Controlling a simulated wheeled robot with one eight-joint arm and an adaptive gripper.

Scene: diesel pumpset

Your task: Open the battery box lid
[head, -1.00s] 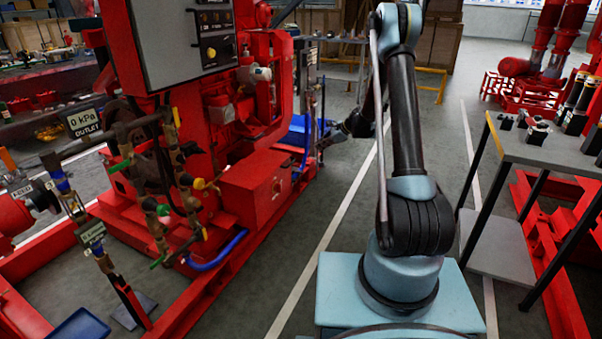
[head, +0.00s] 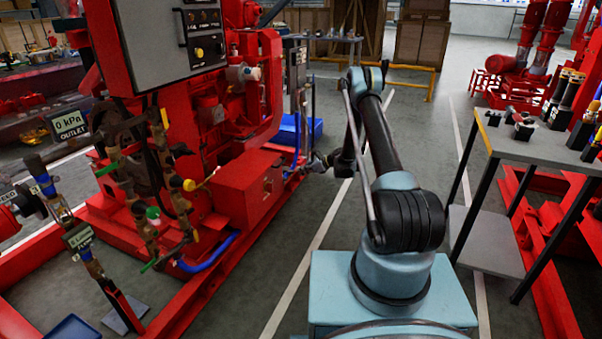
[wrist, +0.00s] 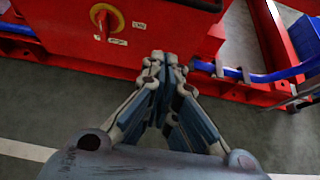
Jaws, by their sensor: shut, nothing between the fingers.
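The red battery box (head: 232,193) sits low on the red pumpset frame, left of my arm in the head view. Its flat top looks closed. Its side facing my arm carries a rotary switch, which shows in the wrist view as a yellow disc with a red knob (wrist: 105,18). The red box side (wrist: 165,35) fills the upper middle of the wrist view, and the lid's top is out of that view. My gripper (wrist: 167,60) is shut and empty, in front of the box side and below its right part. In the head view my gripper (head: 318,163) is small, right of the box.
Blue hoses (wrist: 235,73) run along the red base rail right of my gripper. A blue tray or bin (head: 305,128) lies behind the box. A grey-topped table (head: 540,145) with parts stands at the right.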

